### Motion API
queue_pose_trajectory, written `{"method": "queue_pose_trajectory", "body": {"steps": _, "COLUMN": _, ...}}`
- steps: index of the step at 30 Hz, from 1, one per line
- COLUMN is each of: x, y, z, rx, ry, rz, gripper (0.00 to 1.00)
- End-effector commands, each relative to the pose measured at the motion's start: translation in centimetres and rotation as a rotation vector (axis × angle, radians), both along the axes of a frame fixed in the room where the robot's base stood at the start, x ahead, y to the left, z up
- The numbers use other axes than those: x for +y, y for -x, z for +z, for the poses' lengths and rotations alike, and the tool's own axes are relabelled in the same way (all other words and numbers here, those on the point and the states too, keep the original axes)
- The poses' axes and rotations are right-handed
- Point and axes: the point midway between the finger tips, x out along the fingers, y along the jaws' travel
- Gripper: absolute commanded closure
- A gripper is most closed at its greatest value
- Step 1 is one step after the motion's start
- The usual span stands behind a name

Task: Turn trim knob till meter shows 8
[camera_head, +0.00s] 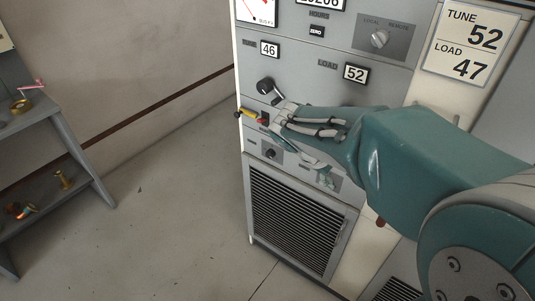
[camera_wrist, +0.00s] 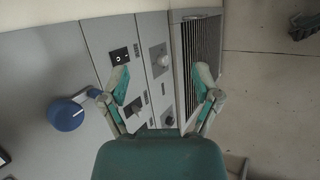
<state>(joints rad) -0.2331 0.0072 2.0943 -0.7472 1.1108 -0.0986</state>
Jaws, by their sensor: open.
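The trim knob is not readable by label. A small dark knob (camera_head: 271,152) shows on the lower panel above the grille in the head view. In the head view my gripper (camera_head: 300,145) covers part of the panel. A meter (camera_head: 258,14) with a red needle is cut off at the top; its reading cannot be told.
The tune window (camera_head: 269,49) shows 46 and the load window (camera_head: 356,73) shows 52. A card (camera_head: 469,42) reads TUNE 52, LOAD 47. A crank knob (camera_head: 266,86) and a yellow-and-red handle (camera_head: 250,114) protrude near my gripper. A shelf (camera_head: 75,150) stands left; floor between is clear.

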Motion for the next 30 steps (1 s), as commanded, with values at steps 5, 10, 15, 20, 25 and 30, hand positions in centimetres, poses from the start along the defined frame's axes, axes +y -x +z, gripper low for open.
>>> {"method": "queue_pose_trajectory", "body": {"steps": 5, "x": 1.3, "y": -5.0, "z": -2.2, "rx": 0.091, "ry": 0.201, "rz": 0.142, "gripper": 0.20}}
{"method": "queue_pose_trajectory", "body": {"steps": 10, "x": 3.3, "y": -9.5, "z": -4.7, "rx": 0.160, "ry": 0.393, "rz": 0.280, "gripper": 0.20}}
{"method": "queue_pose_trajectory", "body": {"steps": 15, "x": 6.2, "y": -13.7, "z": -7.8, "rx": 0.210, "ry": 0.587, "rz": 0.425, "gripper": 0.20}}
{"method": "queue_pose_trajectory", "body": {"steps": 20, "x": 9.6, "y": -17.1, "z": -11.4, "rx": 0.241, "ry": 0.768, "rz": 0.561, "gripper": 0.20}}
{"method": "queue_pose_trajectory", "body": {"steps": 25, "x": 13.9, "y": -19.8, "z": -15.9, "rx": 0.258, "ry": 0.959, "rz": 0.710, "gripper": 0.20}}
{"method": "queue_pose_trajectory", "body": {"steps": 30, "x": 18.1, "y": -21.3, "z": -20.3, "rx": 0.253, "ry": 1.128, "rz": 0.844, "gripper": 0.20}}
